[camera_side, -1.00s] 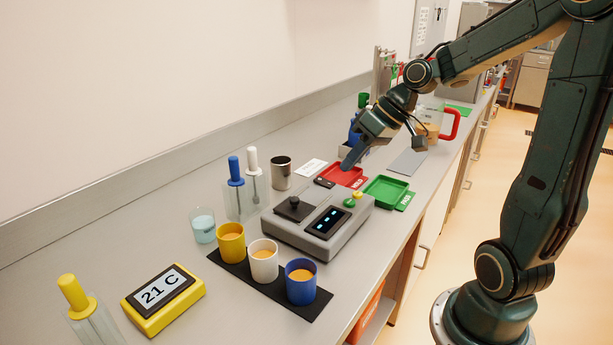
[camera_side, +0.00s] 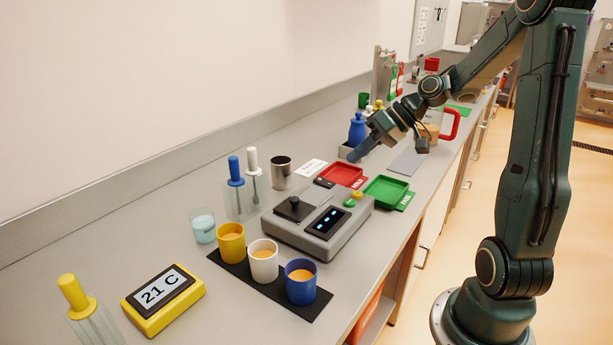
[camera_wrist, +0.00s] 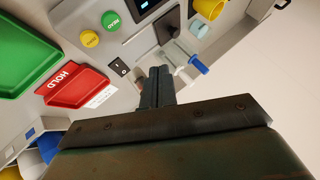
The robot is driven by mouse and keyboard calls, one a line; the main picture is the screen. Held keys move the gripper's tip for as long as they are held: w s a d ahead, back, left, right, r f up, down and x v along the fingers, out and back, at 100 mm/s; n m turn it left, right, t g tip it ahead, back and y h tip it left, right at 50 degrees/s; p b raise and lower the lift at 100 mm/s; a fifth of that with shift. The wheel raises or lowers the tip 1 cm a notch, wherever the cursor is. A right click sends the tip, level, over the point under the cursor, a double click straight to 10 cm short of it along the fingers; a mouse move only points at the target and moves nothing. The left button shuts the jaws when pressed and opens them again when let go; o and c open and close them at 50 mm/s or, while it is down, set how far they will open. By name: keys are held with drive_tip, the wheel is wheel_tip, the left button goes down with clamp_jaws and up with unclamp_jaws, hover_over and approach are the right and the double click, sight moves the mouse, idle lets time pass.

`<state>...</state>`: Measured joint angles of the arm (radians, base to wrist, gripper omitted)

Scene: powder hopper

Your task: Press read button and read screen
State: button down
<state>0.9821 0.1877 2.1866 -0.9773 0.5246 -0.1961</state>
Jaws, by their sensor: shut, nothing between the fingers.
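The grey instrument (camera_side: 290,238) stands mid-bench with a dark screen (camera_side: 328,222) showing small lit cyan marks, too small to read. A green button (camera_side: 349,203) and a yellow button (camera_side: 358,195) sit behind the screen. In the wrist view the green button (camera_wrist: 112,20) seems to read READ, and the yellow button (camera_wrist: 90,39) lies next to it; part of the screen (camera_wrist: 146,6) shows at the top edge. My gripper (camera_side: 356,155) is shut and empty, above the bench beyond the instrument, clear of both buttons. Its fingers (camera_wrist: 158,72) point toward the instrument in the wrist view.
A red HOLD tray (camera_side: 341,175) and a green tray (camera_side: 386,190) lie beyond the instrument. Yellow, white and blue cups (camera_side: 301,287) stand on a dark mat in front. A metal cup (camera_side: 281,172) and a blue bottle (camera_side: 357,130) stand behind.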

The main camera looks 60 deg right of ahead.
sight(354, 201)
drive_tip(key=shift+f, duration=0.2)
drive_tip(key=shift+f, duration=4.25)
drive_tip(key=shift+f, duration=0.8)
drive_tip(key=shift+r, duration=0.8)
drive_tip(key=shift+r, duration=0.15)
drive_tip(key=shift+r, duration=2.4)
drive_tip(key=shift+a, duration=0.1)
